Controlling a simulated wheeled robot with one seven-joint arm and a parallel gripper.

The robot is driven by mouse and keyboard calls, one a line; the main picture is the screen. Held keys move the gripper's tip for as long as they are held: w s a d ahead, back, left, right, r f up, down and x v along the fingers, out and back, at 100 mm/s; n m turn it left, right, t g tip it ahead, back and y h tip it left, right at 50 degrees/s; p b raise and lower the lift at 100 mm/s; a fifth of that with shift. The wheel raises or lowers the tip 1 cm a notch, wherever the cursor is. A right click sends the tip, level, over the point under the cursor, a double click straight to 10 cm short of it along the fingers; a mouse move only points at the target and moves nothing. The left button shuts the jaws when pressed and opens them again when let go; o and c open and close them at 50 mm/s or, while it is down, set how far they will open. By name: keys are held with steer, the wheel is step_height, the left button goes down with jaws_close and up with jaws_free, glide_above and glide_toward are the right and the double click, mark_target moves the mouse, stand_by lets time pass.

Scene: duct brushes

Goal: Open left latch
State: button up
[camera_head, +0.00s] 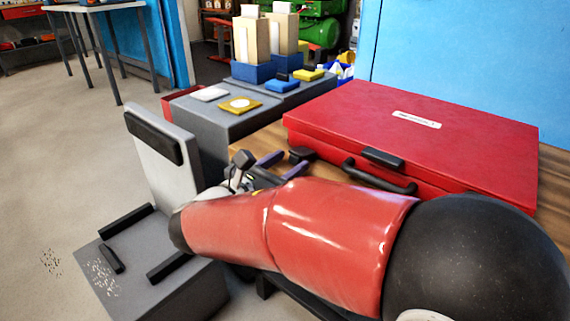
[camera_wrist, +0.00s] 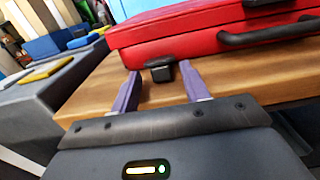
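The closed red case (camera_head: 400,125) lies on a wooden table. It also shows in the wrist view (camera_wrist: 200,30). Its left latch (camera_head: 301,154) is a black block on the case's front. In the wrist view the left latch (camera_wrist: 161,70) sits between and just beyond the purple fingertips. My gripper (camera_head: 283,167) is open, with its fingers apart on either side of the latch; in the wrist view the gripper (camera_wrist: 157,76) holds nothing. I cannot tell whether a finger touches the latch. The black handle (camera_head: 380,178) is right of the latch.
A grey bench (camera_head: 225,120) left of the case holds blue bins, yellow and blue pads and upright boxes. A grey stand (camera_head: 160,165) with black pads is at the lower left. The wooden tabletop (camera_wrist: 100,90) is bare before the case.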

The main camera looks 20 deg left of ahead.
steer(key=shift+s, duration=0.1)
steer(key=p+v, duration=0.1)
steer(key=v, duration=0.6)
steer(key=shift+s+a, duration=0.25)
steer(key=shift+s, duration=0.1)
